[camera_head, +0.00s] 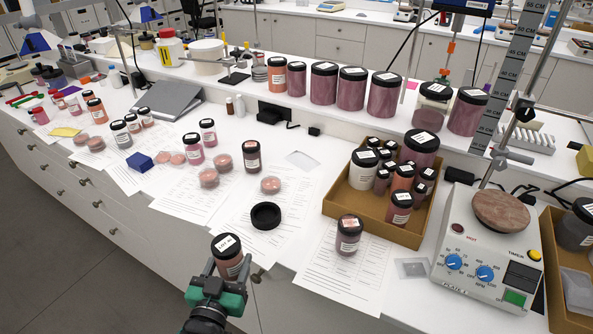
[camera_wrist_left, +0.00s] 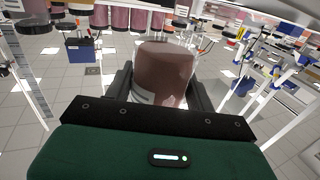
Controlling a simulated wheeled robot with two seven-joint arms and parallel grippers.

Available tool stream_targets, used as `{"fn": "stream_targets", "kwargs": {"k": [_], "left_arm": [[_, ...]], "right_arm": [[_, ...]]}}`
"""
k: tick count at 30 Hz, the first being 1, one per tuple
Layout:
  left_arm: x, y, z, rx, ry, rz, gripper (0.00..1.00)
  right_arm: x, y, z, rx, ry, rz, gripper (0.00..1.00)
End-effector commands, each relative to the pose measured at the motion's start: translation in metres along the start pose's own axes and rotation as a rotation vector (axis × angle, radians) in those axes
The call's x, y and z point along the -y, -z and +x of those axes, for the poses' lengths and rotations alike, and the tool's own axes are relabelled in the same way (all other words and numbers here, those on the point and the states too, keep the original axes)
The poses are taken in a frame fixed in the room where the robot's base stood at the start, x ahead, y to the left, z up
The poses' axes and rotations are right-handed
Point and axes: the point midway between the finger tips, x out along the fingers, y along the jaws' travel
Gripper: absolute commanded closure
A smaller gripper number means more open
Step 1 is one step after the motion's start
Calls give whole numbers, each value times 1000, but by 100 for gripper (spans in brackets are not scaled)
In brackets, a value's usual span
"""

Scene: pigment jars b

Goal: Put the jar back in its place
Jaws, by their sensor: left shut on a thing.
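A jar (camera_head: 228,258) with a black lid, a white label and red-brown pigment is in my left gripper (camera_head: 222,272) at the front edge of the bench. The gripper is shut around its sides. In the left wrist view the jar (camera_wrist_left: 162,72) stands between the two dark fingers of my left gripper (camera_wrist_left: 160,90). A black round ring or shallow holder (camera_head: 265,216) lies on a paper sheet, behind and right of the held jar, with nothing standing in it. My right gripper is in neither view.
A similar jar (camera_head: 348,235) stands on paper to the right. A brown tray (camera_head: 335,208) holds several jars. A hotplate (camera_head: 487,250) is at far right. Jars and small dishes (camera_head: 270,185) stand behind and left of the ring. Large jars line the back shelf.

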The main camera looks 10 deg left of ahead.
Motion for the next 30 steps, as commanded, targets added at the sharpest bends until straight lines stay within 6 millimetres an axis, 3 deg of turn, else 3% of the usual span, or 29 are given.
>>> {"fn": "stream_targets", "kwargs": {"k": [5,14,24,30], "left_arm": [[-4,11,24,-9,-31,3,72],[-16,46,92,-11,-127,5,72],[-22,103,164,-10,-224,4,72],[-21,136,193,-7,-261,4,72]], "right_arm": [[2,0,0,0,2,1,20],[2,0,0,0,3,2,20],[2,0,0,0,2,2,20],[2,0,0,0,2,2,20]]}}
